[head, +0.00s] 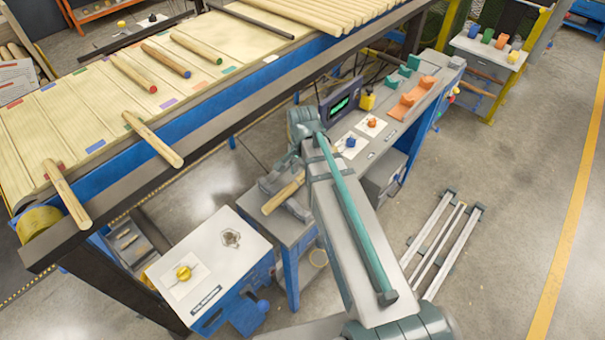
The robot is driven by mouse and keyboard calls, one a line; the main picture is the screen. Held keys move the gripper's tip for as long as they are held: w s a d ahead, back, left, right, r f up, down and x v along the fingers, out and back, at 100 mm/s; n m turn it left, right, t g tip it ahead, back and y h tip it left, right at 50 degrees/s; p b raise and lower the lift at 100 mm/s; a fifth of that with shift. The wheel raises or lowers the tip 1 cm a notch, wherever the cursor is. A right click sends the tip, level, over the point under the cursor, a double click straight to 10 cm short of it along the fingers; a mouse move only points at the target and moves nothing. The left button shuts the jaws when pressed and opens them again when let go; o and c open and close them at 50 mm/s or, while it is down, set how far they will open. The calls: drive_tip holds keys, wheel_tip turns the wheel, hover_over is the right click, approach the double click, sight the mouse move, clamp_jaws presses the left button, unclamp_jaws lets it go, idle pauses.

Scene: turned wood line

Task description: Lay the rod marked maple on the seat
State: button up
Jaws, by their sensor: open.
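A pale wooden rod (279,200) lies at a slant over a small grey-topped stand with blue legs, partly hidden behind my arm. I cannot read any mark on it, so I cannot tell if it is the maple one. Grey finger-like parts on both sides of this rod look like my gripper (284,192), open around it; my arm hides part of it. Other rods lie on the slatted bench: a red-ended rod (133,74), a blue-ended rod (166,61), a green-ended rod (196,48), and two overhanging its front edge, a middle rod (153,139) and a left rod (67,194). The seat cannot be told for certain.
A bench at right holds orange blocks (411,98), green blocks (403,76) and a dark display (341,102). Metal rails (430,243) lie on the floor; open floor is at right.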

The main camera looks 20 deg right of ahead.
sight(303, 175)
wheel_tip(303, 175, up, 12)
drive_tip(key=b, duration=0.2)
drive_tip(key=shift+b, duration=0.35)
drive_tip(key=shift+f, duration=0.1)
idle(0.3)
